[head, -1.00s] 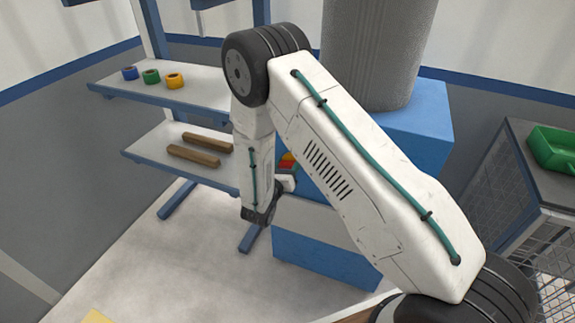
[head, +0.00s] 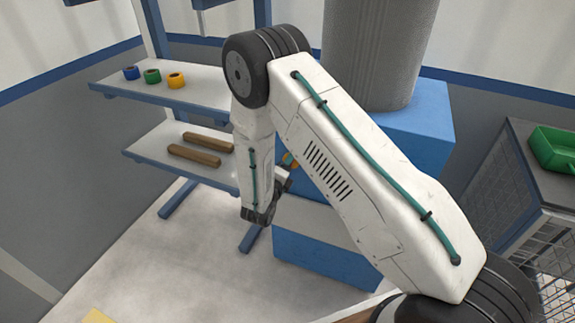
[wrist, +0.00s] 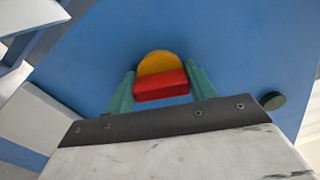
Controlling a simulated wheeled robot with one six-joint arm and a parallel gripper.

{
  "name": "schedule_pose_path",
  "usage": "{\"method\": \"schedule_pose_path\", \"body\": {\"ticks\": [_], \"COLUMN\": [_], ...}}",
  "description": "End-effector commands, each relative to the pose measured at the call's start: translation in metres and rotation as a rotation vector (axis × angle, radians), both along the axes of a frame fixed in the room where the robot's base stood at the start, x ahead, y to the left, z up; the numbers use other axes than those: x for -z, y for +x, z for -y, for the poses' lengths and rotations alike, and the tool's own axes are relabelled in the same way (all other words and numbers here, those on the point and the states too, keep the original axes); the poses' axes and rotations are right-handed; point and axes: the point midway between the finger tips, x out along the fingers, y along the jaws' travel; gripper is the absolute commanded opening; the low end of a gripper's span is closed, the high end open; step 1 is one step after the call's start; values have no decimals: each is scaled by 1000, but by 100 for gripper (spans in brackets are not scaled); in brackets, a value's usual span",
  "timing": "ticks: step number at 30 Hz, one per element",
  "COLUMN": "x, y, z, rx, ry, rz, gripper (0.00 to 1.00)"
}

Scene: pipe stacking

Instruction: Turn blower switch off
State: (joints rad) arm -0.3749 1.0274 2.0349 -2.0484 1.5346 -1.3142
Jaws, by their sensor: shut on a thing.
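The blower is a blue cabinet (head: 425,140) with a grey cylinder (head: 375,50) on top; in the wrist view its blue face (wrist: 235,45) fills most of the picture. The switch has a red bar handle (wrist: 161,87) in front of a yellow round plate (wrist: 157,62). My gripper (wrist: 162,78) has its two teal fingers on either end of the red handle and is shut on it. In the head view the switch (head: 289,159) is mostly hidden behind my wrist; only a bit of colour shows.
A dark green round knob (wrist: 272,101) sits on the blue face right of my gripper. A shelf unit (head: 110,80) with tape rolls and brown bars stands left. A green bin (head: 553,150) rests on a mesh cart at right.

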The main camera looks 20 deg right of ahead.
Motion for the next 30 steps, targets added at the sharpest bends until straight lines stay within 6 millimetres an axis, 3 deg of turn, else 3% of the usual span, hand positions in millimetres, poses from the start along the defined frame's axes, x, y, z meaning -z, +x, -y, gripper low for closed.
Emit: {"method": "schedule_pose_path", "body": {"ticks": [13,30], "x": [2,2], "y": [0,0], "z": [-1,-1], "rx": [-2,-2], "ry": [-210,-259], "rz": [-185,-228], "gripper": [32,32]}}
